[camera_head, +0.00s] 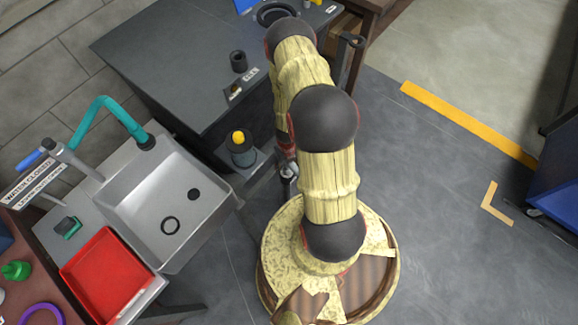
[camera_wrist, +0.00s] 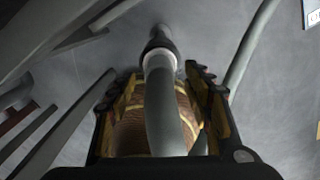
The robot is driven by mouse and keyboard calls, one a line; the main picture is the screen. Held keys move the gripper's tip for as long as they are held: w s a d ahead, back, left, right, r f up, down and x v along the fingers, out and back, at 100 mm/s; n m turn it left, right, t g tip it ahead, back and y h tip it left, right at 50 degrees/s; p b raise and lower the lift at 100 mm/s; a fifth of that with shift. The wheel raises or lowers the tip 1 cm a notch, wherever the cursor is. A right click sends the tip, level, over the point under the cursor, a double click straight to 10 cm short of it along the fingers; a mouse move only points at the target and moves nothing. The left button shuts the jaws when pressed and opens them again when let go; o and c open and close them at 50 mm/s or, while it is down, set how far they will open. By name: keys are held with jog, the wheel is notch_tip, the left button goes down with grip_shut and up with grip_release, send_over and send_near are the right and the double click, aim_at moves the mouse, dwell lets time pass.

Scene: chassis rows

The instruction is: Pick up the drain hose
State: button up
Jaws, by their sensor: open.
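A grey hose (camera_wrist: 165,105), which looks like the drain hose, runs up the middle of the wrist view. It has a pale ring and a dark collar near its far end. My gripper (camera_wrist: 158,82) is open, with one finger to the left of the hose and one to the right. The hose appears between or in front of the fingers; I cannot tell how deep it lies or whether they touch. In the head view my arm hides most of the gripper beside the sink stand, and the hose cannot be made out clearly.
A steel sink (camera_head: 168,200) with a teal spout (camera_head: 105,105) stands left of my arm, with a red tray (camera_head: 104,274) in front. A dark worktop (camera_head: 180,60) lies behind. Grey bars (camera_wrist: 60,110) cross the wrist view's left side. Floor at right is mostly clear.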

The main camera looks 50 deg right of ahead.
jog(key=shift+f, duration=0.65)
jog(key=shift+c, duration=0.7)
jog(key=c, duration=1.1)
grip_shut()
